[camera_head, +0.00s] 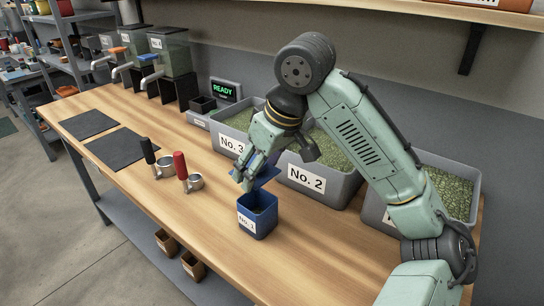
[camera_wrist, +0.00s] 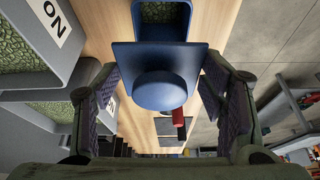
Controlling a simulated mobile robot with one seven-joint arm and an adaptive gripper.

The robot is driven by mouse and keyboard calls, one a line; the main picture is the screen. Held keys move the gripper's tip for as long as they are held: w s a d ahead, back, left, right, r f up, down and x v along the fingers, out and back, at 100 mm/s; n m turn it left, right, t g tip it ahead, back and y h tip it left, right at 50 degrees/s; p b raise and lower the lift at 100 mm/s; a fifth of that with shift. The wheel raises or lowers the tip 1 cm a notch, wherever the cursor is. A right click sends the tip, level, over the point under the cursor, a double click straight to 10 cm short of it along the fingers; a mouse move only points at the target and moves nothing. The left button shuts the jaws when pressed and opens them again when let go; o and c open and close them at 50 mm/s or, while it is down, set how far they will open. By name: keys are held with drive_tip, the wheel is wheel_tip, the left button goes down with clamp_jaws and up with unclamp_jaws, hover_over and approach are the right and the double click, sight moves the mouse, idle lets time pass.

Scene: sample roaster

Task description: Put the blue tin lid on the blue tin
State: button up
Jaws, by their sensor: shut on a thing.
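The blue tin (camera_head: 257,222) stands open and upright on the wooden bench, with a white "No. 1" label on its front and green beans inside. My gripper (camera_head: 250,177) is above and slightly behind the tin, shut on the blue tin lid (camera_head: 267,173). In the wrist view the lid (camera_wrist: 160,85) is a square plate with a round raised knob, between my two fingers. The lid is apart from the tin and looks tilted in the head view. The tin's open top (camera_wrist: 165,14) shows beyond the lid in the wrist view, partly hidden by it.
Grey bean bins labelled "No. 3" (camera_head: 231,142) and "No. 2" (camera_head: 306,178) stand behind the tin. Two portafilters, black-handled (camera_head: 150,152) and red-handled (camera_head: 181,167), lie to the left.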

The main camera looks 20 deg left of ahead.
drive_tip(key=shift+s, duration=0.15)
drive_tip(key=shift+d+f, duration=0.15)
drive_tip(key=shift+f, duration=0.15)
drive_tip(key=shift+f+b, duration=1.25)
drive_tip(key=shift+f, duration=1.35)
drive_tip(key=shift+p, duration=0.5)
drive_tip(key=shift+f, duration=0.5)
idle(0.6)
drive_tip(key=o, duration=1.2)
drive_tip(key=shift+o, duration=0.2)
